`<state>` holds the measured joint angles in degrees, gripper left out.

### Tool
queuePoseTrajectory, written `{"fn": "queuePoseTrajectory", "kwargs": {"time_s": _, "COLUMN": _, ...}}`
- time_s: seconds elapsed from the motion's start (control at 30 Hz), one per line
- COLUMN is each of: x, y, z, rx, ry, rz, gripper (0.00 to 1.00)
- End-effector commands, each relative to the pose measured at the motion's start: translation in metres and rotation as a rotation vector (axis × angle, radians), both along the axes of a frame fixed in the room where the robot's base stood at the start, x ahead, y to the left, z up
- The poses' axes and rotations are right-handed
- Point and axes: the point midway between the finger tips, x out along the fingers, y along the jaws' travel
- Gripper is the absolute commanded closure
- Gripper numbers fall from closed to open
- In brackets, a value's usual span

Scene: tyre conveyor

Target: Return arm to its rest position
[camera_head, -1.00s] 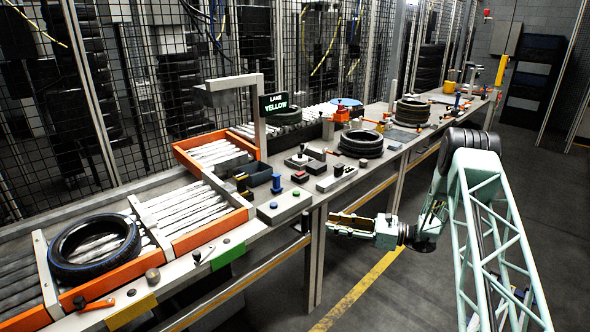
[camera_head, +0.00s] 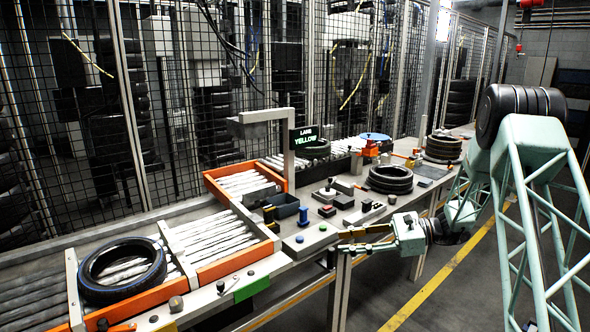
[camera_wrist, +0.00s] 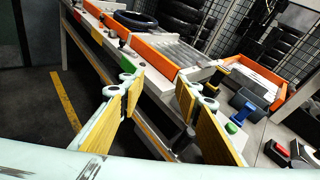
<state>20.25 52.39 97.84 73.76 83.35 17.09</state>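My pale green arm reaches in from the right in the head view. My gripper (camera_head: 345,240) is in front of the bench's front edge, pointing left. In the wrist view my gripper (camera_wrist: 160,90) is open: its two fingers with yellow-brown pads stand well apart, with nothing between them. The bench edge and dark floor show beyond the gap. No object is held.
A tyre (camera_head: 122,270) lies on the roller conveyor (camera_head: 205,236) at left. A button box (camera_head: 311,238) sits on the bench near my gripper. Floor at front right is clear.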

Motion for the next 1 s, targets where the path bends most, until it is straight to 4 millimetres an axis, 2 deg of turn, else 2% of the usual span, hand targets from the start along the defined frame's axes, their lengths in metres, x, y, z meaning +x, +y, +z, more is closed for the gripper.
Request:
{"fn": "queuePoseTrajectory", "kwargs": {"time_s": 0.03, "x": -0.006, "y": 0.004, "z": 0.009, "rx": -0.015, "ry": -0.009, "rz": 0.015, "gripper": 0.69}}
{"fn": "queuePoseTrajectory", "kwargs": {"time_s": 0.5, "x": -0.065, "y": 0.033, "z": 0.069, "rx": -0.164, "ry": -0.093, "rz": 0.148, "gripper": 0.69}}
{"fn": "queuePoseTrajectory", "kwargs": {"time_s": 1.0, "x": -0.135, "y": 0.054, "z": 0.121, "rx": -0.323, "ry": -0.192, "rz": 0.286, "gripper": 0.69}}
